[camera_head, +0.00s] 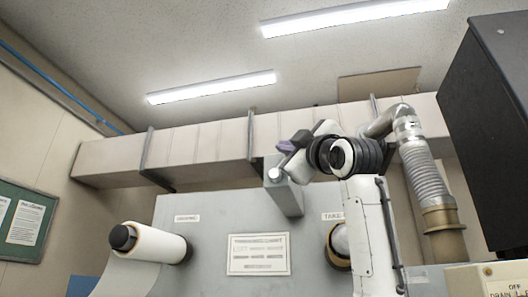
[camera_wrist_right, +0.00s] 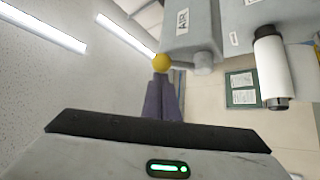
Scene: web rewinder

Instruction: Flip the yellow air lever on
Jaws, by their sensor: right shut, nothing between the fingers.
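The yellow ball knob (camera_wrist_right: 161,62) of the air lever shows in the right wrist view, at the tips of my right gripper (camera_wrist_right: 162,78). The purple fingers are shut with nothing between them; they overlap or touch the ball, I cannot tell which. A short grey lever arm runs from the ball to a round pivot (camera_wrist_right: 204,62) on the grey box labelled AIR (camera_wrist_right: 190,28). In the head view my right gripper (camera_head: 288,146) is at the top of that grey box (camera_head: 287,195), and I do not make out the yellow ball there. My left gripper is not in view.
A grey panel (camera_head: 215,222) bears a paper sign (camera_head: 258,254). A white roll (camera_head: 150,242) sticks out at left, and another roll (camera_head: 339,242) is partly behind my right arm. A flexible duct (camera_head: 425,175) and a black cabinet (camera_head: 490,120) are at right.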

